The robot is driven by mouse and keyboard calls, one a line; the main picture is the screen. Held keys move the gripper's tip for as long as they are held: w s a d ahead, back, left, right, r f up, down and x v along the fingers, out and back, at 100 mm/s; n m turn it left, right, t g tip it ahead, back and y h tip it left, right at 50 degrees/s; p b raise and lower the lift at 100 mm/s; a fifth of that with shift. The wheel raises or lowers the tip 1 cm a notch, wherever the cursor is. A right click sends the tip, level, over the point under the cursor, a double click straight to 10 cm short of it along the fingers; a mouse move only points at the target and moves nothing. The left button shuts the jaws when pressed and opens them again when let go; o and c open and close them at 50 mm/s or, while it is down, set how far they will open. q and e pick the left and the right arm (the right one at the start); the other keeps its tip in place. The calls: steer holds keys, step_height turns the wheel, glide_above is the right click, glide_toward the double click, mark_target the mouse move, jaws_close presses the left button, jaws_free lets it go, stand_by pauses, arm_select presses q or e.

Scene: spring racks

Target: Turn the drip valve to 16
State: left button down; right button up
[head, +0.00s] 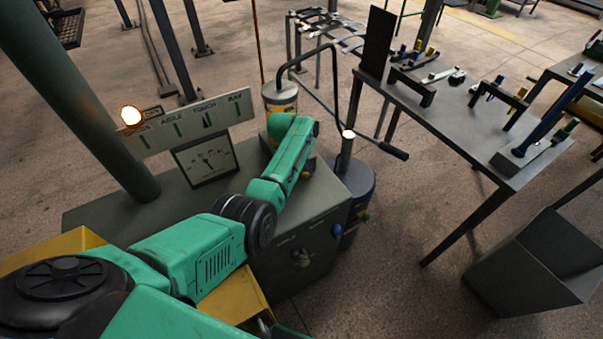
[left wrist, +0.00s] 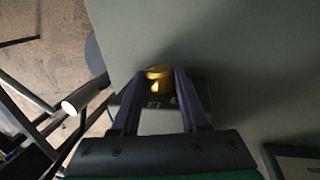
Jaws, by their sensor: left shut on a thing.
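In the left wrist view, the brass-yellow valve knob (left wrist: 158,78) sits between the two dark fingers of my left gripper (left wrist: 160,85). The fingers are closed on its sides. A small plate (left wrist: 155,118) with pale marks lies at the knob; the marks are too blurred and dark to read. In the head view, my green left arm reaches over the grey cabinet (head: 110,207), and its wrist hides the fingers and the knob's setting. My right gripper is in neither view.
A framed gauge (head: 207,162) and a lettered sign board (head: 190,122) with a lit lamp (head: 131,116) stand on the cabinet. A yellow-banded canister (head: 281,97) is behind my wrist. A workbench (head: 440,100) with tools and a grey bin (head: 540,262) stand right, across open floor.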

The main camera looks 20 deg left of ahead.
arm_select(q)
steer(key=shift+g+y+b, duration=0.4)
steer(key=shift+b, duration=0.05)
steer(key=shift+d, duration=0.1)
steer(key=c, duration=0.7)
jaws_free()
steer(key=shift+r, duration=0.5)
steer(key=r, duration=0.4)
steer(key=s+a+r, duration=0.1)
steer(key=r, duration=0.4)
steer(key=a+r, duration=0.1)
steer(key=r, duration=0.3)
steer(key=shift+s+r, duration=0.2)
